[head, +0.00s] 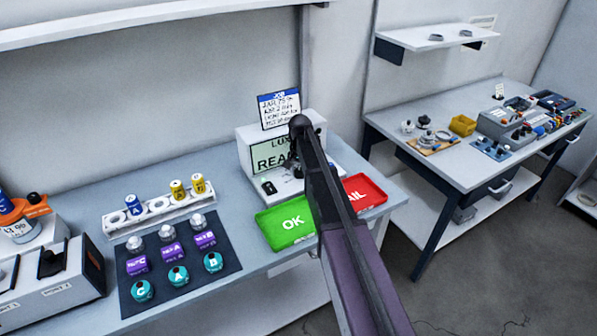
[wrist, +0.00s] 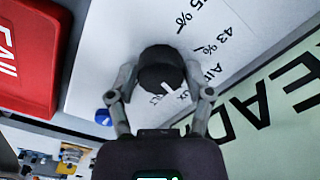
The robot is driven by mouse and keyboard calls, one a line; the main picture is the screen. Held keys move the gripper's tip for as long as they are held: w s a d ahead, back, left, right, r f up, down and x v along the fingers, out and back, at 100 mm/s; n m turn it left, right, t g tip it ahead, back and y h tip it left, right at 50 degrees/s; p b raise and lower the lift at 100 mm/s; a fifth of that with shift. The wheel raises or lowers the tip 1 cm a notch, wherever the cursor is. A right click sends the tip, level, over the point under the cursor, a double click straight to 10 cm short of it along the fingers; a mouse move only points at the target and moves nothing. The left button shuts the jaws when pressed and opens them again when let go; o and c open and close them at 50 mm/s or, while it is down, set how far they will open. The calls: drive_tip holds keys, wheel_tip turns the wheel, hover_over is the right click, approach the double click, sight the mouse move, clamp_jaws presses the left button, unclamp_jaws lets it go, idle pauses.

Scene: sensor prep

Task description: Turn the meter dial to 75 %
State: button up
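The meter (head: 309,132) is a pale box with a green display reading partly "READ", its end hidden behind my arm. In the wrist view its black round dial (wrist: 160,66) has a white pointer mark at its lower right edge. Labels "AIR", "43 %" and a partly cut "5 %" run up the panel to the right of the dial; another small label near the pointer is partly hidden. My gripper (wrist: 159,80) has its two fingers on either side of the dial, apart, with small gaps seeming to show. My arm hides the dial in the head view.
A green OK tray (head: 287,226) and a red FAIL tray (head: 366,192) lie in front of the meter. A job card (head: 279,108) stands on top of it. A dark mat (head: 196,279) with several labelled pieces and a white rack (head: 159,214) are to the left.

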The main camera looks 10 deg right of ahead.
drive_tip(key=c, duration=0.4)
drive_tip(key=shift+a, duration=0.15)
drive_tip(key=shift+c, duration=0.2)
